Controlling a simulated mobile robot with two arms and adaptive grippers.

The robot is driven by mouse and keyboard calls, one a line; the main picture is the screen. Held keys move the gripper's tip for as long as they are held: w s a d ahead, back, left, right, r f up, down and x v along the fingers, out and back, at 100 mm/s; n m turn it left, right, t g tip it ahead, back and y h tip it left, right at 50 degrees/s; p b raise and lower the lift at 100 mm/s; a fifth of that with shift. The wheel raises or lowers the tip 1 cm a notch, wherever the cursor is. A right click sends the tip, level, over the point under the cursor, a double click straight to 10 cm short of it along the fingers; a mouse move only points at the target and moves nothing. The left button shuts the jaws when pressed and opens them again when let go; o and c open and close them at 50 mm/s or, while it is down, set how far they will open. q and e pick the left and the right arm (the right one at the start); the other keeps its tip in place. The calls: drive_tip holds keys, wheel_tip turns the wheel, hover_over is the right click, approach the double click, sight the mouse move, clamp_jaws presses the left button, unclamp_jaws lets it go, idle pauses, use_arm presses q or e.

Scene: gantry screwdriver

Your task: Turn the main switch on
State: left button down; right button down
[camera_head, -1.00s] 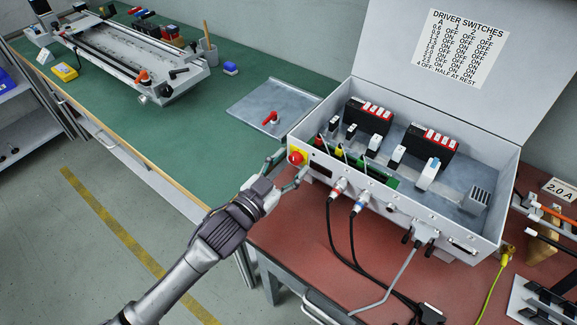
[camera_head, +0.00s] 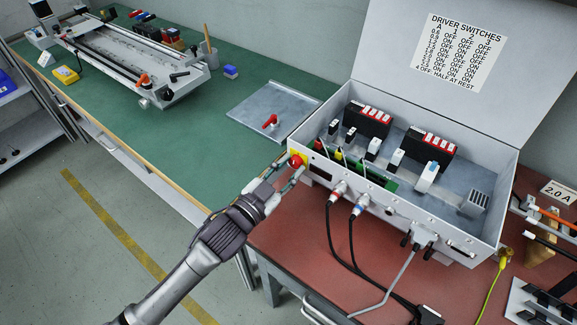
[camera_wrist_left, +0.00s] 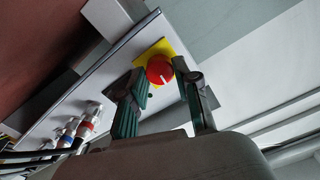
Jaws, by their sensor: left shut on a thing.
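The main switch (camera_head: 296,161) is a red round knob on a yellow plate at the left end of the grey control box's front face (camera_head: 352,188). In the left wrist view the red knob (camera_wrist_left: 159,70) shows a white mark on its face, and the yellow plate (camera_wrist_left: 150,54) shows behind it. My left gripper (camera_head: 291,171) is at the knob, with its fingers shut on it. In the left wrist view the fingers (camera_wrist_left: 160,80) stand on either side of the knob. My right gripper is not in view.
The control box stands open on a red bench (camera_head: 285,245), its lid up with a switch chart (camera_head: 459,50). Cables (camera_head: 352,240) hang from its front, right of my gripper. A grey panel with a red handle (camera_head: 270,121) lies on the green bench (camera_head: 210,115).

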use_arm(q)
drive_tip(key=m+p, duration=0.1)
drive_tip(key=m, duration=0.2)
drive_tip(key=m+p, duration=0.1)
drive_tip(key=m, duration=0.4)
drive_tip(key=m+p, duration=0.1)
drive_tip(key=m, duration=0.3)
drive_tip(key=shift+f, duration=0.1)
drive_tip(key=shift+m, duration=2.2)
drive_tip(key=c, duration=0.8)
unclamp_jaws()
drive_tip(key=shift+c, duration=0.2)
drive_tip(key=shift+s, duration=0.1)
